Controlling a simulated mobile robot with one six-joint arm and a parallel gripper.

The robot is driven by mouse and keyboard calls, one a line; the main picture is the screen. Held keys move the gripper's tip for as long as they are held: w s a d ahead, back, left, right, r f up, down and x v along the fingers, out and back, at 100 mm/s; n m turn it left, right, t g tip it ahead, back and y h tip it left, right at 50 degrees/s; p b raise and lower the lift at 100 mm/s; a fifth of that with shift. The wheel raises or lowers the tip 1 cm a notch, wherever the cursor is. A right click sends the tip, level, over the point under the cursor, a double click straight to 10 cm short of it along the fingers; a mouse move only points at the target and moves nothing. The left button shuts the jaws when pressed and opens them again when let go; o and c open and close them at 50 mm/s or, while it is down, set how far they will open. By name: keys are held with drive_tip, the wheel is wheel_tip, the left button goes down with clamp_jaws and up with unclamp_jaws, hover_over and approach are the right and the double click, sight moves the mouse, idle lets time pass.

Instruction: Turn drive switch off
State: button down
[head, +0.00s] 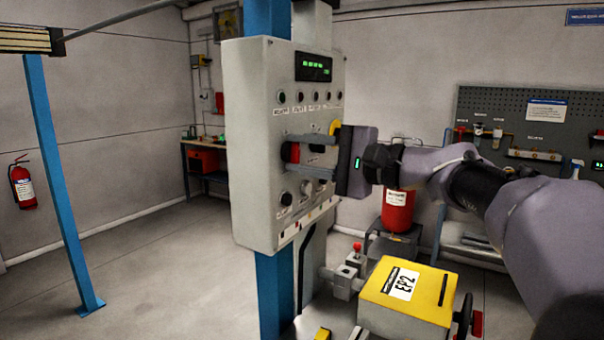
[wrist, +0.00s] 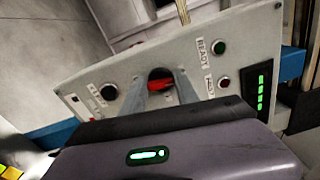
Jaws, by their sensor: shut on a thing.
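The grey control panel (head: 250,85) is on a blue post at the middle of the head view. A red switch handle (wrist: 160,85), seemingly the drive switch, sits in a dark round mount on its face. A bit of the red (head: 294,153) also shows in the head view. My gripper (head: 289,151) reaches the panel from the right and is shut on the red handle, one finger on each side in the wrist view. The fingers hide parts of the handle, and its label and exact angle cannot be read.
A lit green display (head: 313,67) and a row of buttons are above the switch, with more knobs below. Open floor lies left of the panel.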

drive_tip(key=shift+f+n+b, duration=0.2)
drive_tip(key=shift+n+b, duration=0.5)
drive_tip(key=shift+r, duration=0.1)
drive_tip(key=c, duration=0.9)
unclamp_jaws()
drive_tip(key=p+v, duration=0.1)
drive_tip(key=v, duration=1.6)
drive_tip(key=shift+s+d, duration=0.15)
drive_tip(key=shift+d, duration=0.05)
